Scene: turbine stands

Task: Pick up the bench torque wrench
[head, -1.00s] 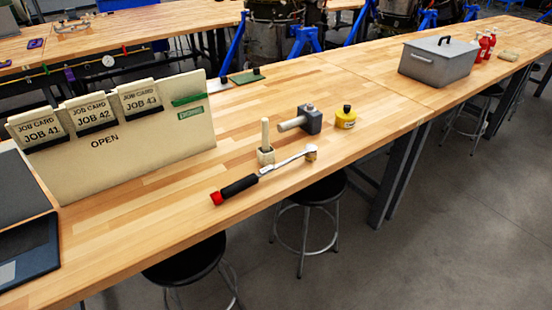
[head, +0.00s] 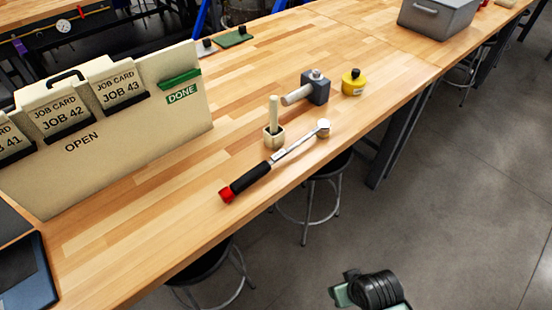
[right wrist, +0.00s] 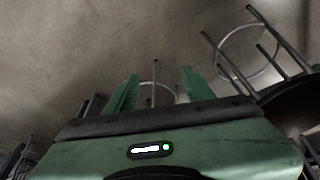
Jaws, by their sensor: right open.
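The bench torque wrench (head: 252,178) lies on the wooden bench (head: 120,245) near its front edge. It has a black grip with a red end at the lower left and a bright shaft running up and right to a round head. In the right wrist view my right gripper (right wrist: 158,92) is open, with two green fingers apart and nothing between them. In the head view a black and green part of my arm shows at the bottom, over the floor and away from the wrench. My left gripper is out of view.
A small pale block with an upright peg (head: 274,130) stands beside the wrench shaft. A grey mallet (head: 315,88), a yellow container (head: 353,82) and a grey box (head: 437,18) stand beyond. A job card board (head: 110,150) stands left. Stools (head: 318,195) sit under the front edge.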

